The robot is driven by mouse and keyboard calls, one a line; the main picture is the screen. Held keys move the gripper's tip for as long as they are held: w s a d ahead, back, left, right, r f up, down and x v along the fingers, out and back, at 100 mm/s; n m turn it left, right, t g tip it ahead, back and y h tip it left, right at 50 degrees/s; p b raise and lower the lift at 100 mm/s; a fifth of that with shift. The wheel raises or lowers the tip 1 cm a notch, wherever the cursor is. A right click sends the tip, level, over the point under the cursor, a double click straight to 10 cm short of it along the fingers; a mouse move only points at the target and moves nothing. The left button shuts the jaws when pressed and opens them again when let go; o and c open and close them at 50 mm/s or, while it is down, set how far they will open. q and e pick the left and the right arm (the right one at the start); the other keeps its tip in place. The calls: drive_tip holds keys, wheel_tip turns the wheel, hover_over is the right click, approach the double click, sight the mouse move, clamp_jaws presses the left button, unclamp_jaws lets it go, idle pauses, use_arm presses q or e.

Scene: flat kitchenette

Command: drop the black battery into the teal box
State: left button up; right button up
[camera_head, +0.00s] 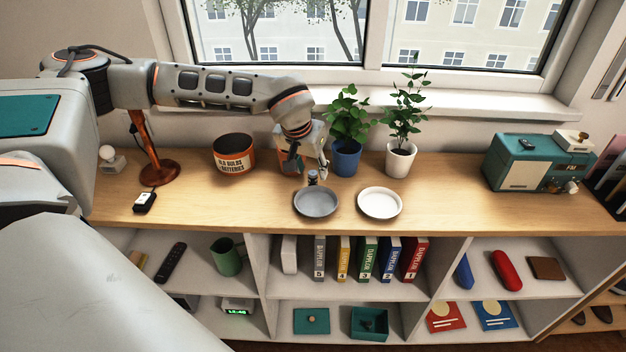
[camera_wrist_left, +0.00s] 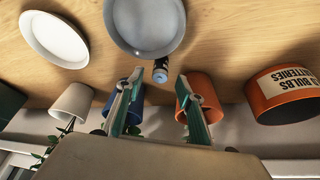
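The black battery (camera_head: 312,177) stands upright at the far rim of the grey dish (camera_head: 316,203); it also shows in the left wrist view (camera_wrist_left: 161,70) with a light blue end. I cannot tell whether it touches the dish. My left gripper (camera_head: 310,168) is open and points down over the battery. In the left wrist view its fingertips (camera_wrist_left: 160,83) are apart, with the battery just beyond the gap between them. The teal box (camera_head: 369,323) sits open on the lower middle shelf, beside a flat teal piece (camera_head: 311,321). My right gripper is not in view.
A white dish (camera_head: 380,203) lies right of the grey one. Potted plants (camera_head: 346,156) and an orange pot (camera_wrist_left: 203,91) stand close behind the gripper. A labelled tin (camera_head: 234,154) and lamp (camera_head: 159,172) are left. The counter between the white dish and the radio (camera_head: 530,165) is clear.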

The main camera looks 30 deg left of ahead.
use_arm(q)
drive_tip(key=shift+x, duration=1.45)
drive_tip(key=shift+a+r, duration=0.1)
clamp_jaws()
drive_tip(key=shift+r, duration=0.1)
